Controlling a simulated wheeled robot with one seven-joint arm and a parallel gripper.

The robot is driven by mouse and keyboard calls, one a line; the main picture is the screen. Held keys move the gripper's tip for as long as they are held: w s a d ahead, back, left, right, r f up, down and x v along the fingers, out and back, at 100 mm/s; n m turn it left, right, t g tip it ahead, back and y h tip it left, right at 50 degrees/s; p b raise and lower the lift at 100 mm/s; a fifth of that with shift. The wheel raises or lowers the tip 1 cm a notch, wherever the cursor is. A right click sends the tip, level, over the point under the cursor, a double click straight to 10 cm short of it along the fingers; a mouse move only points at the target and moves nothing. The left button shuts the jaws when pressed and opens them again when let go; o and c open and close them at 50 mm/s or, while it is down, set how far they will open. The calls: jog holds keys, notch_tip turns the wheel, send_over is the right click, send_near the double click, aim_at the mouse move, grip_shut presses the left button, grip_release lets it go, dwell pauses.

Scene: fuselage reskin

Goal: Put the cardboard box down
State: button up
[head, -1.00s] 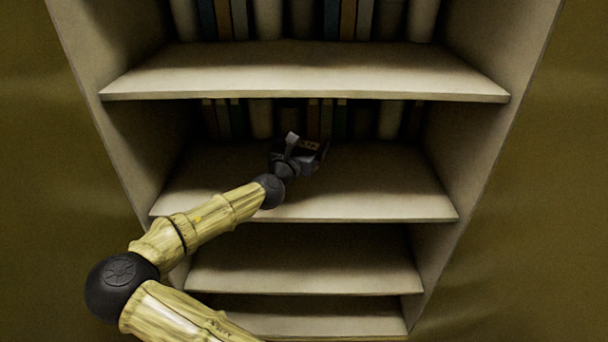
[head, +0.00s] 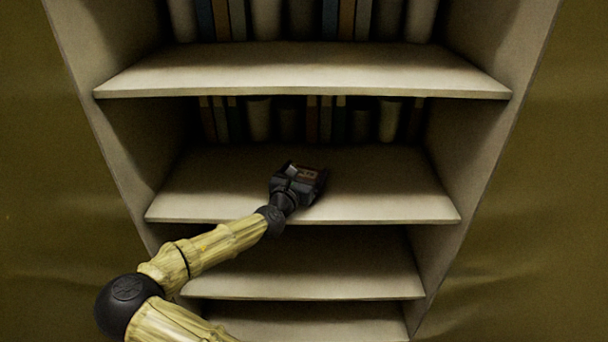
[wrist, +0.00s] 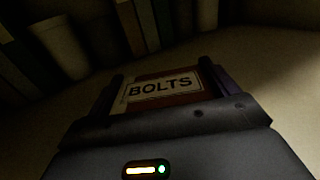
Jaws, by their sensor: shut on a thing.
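My gripper (head: 312,178) is over the second visible shelf (head: 390,195), left of the shelf's middle and near its front edge. In the wrist view my gripper (wrist: 163,88) is shut on the cardboard box (wrist: 185,100), a brown-red box with a pale label reading "BOLTS", its sides between the two dark fingers. In the head view only a small brownish patch of the box (head: 308,173) shows between the fingers. The underside of the box is hidden, so I cannot tell whether it touches the shelf.
Books and pale cylinders (head: 258,120) stand along the back of this shelf. The shelf to the right of my gripper is clear. Another shelf board (head: 300,72) lies above, and upright side walls (head: 470,130) bound the shelf left and right.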

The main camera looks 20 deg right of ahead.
jog(key=o, duration=1.1)
jog(key=shift+s+a, duration=0.1)
jog(key=shift+a, duration=0.05)
jog(key=p+v, duration=0.2)
jog(key=v, duration=0.9)
jog(key=shift+s+a+r, duration=0.1)
jog(key=shift+s+a, duration=0.1)
jog(key=shift+s, duration=0.05)
